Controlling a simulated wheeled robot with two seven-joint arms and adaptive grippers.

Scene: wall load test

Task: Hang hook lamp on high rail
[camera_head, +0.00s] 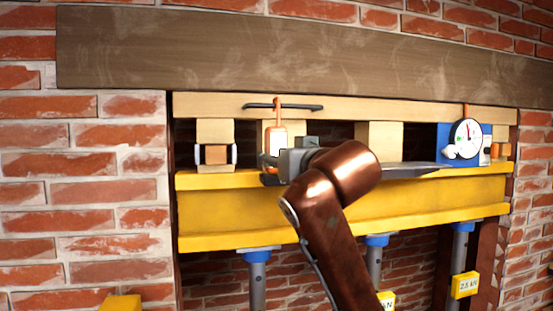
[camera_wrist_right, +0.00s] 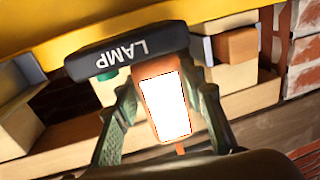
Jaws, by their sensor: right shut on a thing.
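The hook lamp (camera_head: 277,136) is upright, with an orange frame, a white panel and an orange hook at its top. Its dark end marked LAMP (camera_wrist_right: 128,52) and its bright panel fill the middle of the right wrist view. My right gripper (camera_head: 272,160) is shut on the lamp, with a finger on each side in the right wrist view (camera_wrist_right: 165,112). The high rail (camera_head: 302,107) is a short dark bar before the pale timber. The lamp's hook overlaps the rail in the head view; I cannot tell whether it bears on it. My left gripper is out of view.
A yellow beam (camera_head: 340,205) runs below the lamp on blue-topped props (camera_head: 258,258). A round gauge (camera_head: 466,137) on a blue plate is at the right. Wooden blocks (camera_head: 214,133) stand between the beam and the upper timber. Brick wall surrounds the opening.

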